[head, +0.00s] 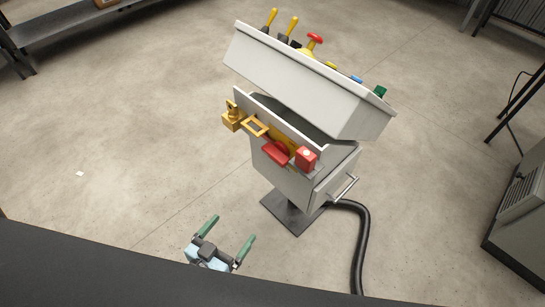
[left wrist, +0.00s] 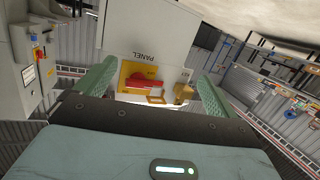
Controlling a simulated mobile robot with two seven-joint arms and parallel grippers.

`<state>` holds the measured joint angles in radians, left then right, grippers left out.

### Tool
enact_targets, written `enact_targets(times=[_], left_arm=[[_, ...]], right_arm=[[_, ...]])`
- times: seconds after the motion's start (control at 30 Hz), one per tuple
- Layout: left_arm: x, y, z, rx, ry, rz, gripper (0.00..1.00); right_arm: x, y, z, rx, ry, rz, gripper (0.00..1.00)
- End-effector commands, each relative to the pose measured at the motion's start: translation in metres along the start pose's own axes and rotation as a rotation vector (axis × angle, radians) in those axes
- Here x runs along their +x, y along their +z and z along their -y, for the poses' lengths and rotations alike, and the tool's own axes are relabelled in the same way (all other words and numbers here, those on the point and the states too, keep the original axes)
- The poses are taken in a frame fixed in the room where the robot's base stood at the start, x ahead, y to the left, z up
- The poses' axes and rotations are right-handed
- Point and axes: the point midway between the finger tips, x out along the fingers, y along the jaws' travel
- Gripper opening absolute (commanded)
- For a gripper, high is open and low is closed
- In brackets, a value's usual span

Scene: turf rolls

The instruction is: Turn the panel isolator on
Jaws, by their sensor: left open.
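The panel isolator has a red handle (head: 275,152) on the lower front of the grey console (head: 300,85). In the left wrist view the red handle (left wrist: 145,84) lies roughly crosswise on a yellow plate (left wrist: 126,72), beside an upside-down PANEL label (left wrist: 150,56). A yellow hasp-like loop (head: 254,126) and a brass-coloured padlock-like piece (head: 231,118) are beside the handle; whether they block it I cannot tell. My left gripper (head: 227,237) is open and empty, below and in front of the console, apart from the handle. My right gripper is out of view.
A red block (head: 306,158) sits right of the handle. Yellow levers (head: 270,19) and a red mushroom button (head: 315,39) are on the console top. A black hose (head: 363,240) runs from the pedestal.

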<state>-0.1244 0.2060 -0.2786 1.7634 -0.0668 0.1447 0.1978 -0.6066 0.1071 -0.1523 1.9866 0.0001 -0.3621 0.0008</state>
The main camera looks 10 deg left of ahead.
Motion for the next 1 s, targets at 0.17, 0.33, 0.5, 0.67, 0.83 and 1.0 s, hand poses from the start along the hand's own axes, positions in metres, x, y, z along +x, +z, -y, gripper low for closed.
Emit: enact_targets(times=[0.17,0.33,0.5,0.67,0.83,1.0], left_arm=[[0.059,-0.035,0.002,0.021,0.124,-0.261,0.95],[0.09,-0.071,0.0,0.04,0.238,-0.451,0.95],[0.102,-0.091,-0.001,0.051,0.303,-0.543,0.95],[0.103,-0.096,-0.002,0.053,0.315,-0.561,0.95],[0.107,-0.1,-0.003,0.053,0.313,-0.562,0.95],[0.125,-0.113,-0.011,0.054,0.314,-0.564,0.95]], right_arm=[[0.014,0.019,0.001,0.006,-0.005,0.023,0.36],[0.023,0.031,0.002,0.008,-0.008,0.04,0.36],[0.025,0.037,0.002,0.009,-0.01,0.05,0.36],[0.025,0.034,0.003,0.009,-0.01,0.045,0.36],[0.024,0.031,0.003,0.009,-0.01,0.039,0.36],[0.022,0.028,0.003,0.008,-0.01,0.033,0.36]])
